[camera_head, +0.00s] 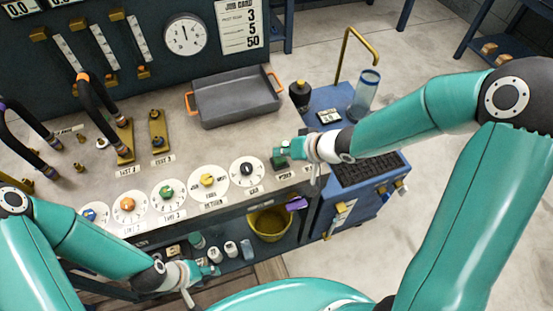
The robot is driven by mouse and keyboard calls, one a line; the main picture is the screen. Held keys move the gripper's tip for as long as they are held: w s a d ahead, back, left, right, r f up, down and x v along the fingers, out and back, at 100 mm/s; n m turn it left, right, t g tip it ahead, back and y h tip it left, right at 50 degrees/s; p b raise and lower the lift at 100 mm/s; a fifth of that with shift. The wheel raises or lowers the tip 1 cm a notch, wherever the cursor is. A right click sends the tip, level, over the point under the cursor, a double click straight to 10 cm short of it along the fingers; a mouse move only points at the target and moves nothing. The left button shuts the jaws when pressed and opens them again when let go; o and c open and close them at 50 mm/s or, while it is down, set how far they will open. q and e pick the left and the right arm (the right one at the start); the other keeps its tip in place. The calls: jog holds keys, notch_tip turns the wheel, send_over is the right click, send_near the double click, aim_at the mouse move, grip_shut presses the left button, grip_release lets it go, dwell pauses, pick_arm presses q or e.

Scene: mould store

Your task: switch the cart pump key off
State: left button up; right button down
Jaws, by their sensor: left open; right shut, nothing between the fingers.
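The blue cart (345,215) stands at the right end of the bench. Its side carries small yellow fittings (399,186) and a white label (340,214); I cannot tell which fitting is the pump key or how it is set. My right gripper (286,150) is shut and empty. It appears over the bench's right end, by a dark green block (279,162) with a label below it; I cannot tell whether they touch. My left gripper (208,271) is open, low in front of the bench near the lower shelf, away from the cart.
Several round dials with coloured knobs (207,181) line the bench front. A grey tray (235,97) with orange handles sits behind them. A yellow bucket (268,226) is below the bench.

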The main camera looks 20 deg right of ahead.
aim_at(282, 159)
jog(key=shift+f, duration=0.45)
jog(key=shift+r, duration=0.1)
jog(key=shift+r+p, duration=0.85)
jog(key=shift+r, duration=0.05)
notch_tip(282, 159, up, 6)
jog(key=p, duration=0.6)
dwell(0.4)
